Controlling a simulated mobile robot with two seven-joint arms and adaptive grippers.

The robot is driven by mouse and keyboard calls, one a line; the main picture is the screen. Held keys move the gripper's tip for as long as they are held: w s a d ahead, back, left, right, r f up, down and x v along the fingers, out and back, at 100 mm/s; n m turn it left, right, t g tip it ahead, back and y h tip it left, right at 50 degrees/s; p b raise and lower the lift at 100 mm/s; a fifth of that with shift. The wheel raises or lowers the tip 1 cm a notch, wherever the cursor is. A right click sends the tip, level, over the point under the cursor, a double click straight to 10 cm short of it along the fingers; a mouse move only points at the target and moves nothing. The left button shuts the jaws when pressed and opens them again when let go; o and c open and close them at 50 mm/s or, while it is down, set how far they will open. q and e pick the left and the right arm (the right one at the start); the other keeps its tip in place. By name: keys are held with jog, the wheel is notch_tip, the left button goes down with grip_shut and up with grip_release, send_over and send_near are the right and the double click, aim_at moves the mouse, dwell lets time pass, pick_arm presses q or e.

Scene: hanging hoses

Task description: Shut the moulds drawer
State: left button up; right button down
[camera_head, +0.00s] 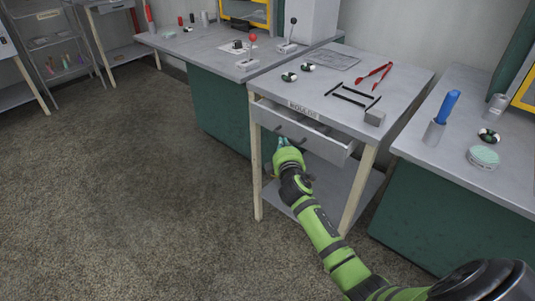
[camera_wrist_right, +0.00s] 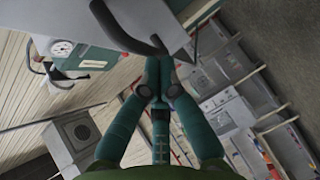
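The moulds drawer (camera_head: 318,143) is grey and sits under the top of a small table, below a label reading MOULDS (camera_head: 303,109). It stands partly open, its front pulled out from the frame and a strip of its inside showing. Its dark bar handle (camera_wrist_right: 128,34) is on the front. My right gripper (camera_head: 281,142) is low at the drawer front, near the handle's left part. In the wrist view its teal fingers (camera_wrist_right: 159,75) come together just by the handle, with nothing visible between them. I cannot tell if they touch it. My left gripper is not in view.
The small table (camera_head: 395,80) carries red tongs (camera_head: 368,75), a black frame and a small grey block. A lower shelf (camera_head: 325,183) lies under the drawer. A bench (camera_head: 460,165) with a blue-handled tool stands right, another bench left. The floor at left is clear.

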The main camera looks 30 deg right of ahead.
aim_at(293, 132)
jog(key=d, duration=0.2)
jog(key=w+d, duration=0.1)
jog(key=shift+w+d, duration=0.2)
jog(key=shift+d, duration=0.2)
jog(key=shift+w+d, duration=0.15)
jog(key=shift+d, duration=0.3)
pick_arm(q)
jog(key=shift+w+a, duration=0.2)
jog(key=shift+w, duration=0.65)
pick_arm(e)
jog(key=shift+d, duration=0.1)
jog(key=shift+r, duration=0.1)
